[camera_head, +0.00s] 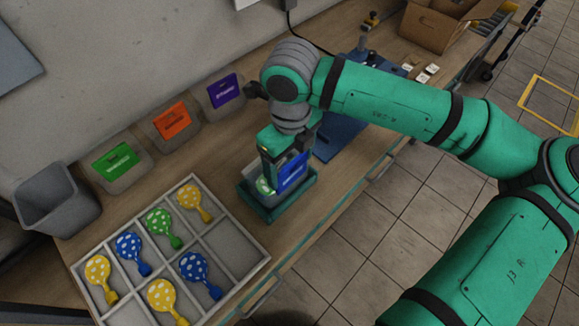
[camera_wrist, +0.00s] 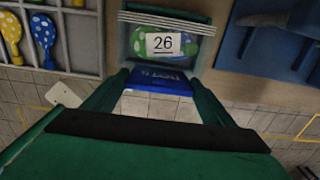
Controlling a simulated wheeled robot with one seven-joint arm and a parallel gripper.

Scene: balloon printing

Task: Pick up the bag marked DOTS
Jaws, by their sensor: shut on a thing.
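A bag with a blue header label (camera_head: 293,172) sits in a teal open-topped holder (camera_head: 293,204) near the front edge of the bench. In the wrist view, the blue label (camera_wrist: 158,80) lies between the fingertips; its white lettering is too small to read surely. Green and blue dotted balloons (camera_wrist: 150,43) and a white card reading 26 (camera_wrist: 163,43) show beyond it. My gripper (camera_head: 281,160) reaches down into the holder and is shut on the bag by its blue label; it also shows in the wrist view (camera_wrist: 160,84). The bag's lower part is hidden by the holder.
A divided tray (camera_head: 176,258) left of the holder holds several dotted balloons. Grey bins with green (camera_head: 115,161), orange (camera_head: 172,121) and purple (camera_head: 222,90) labels line the wall. A blue mat (camera_head: 340,136) and cardboard box (camera_head: 438,25) lie rightward.

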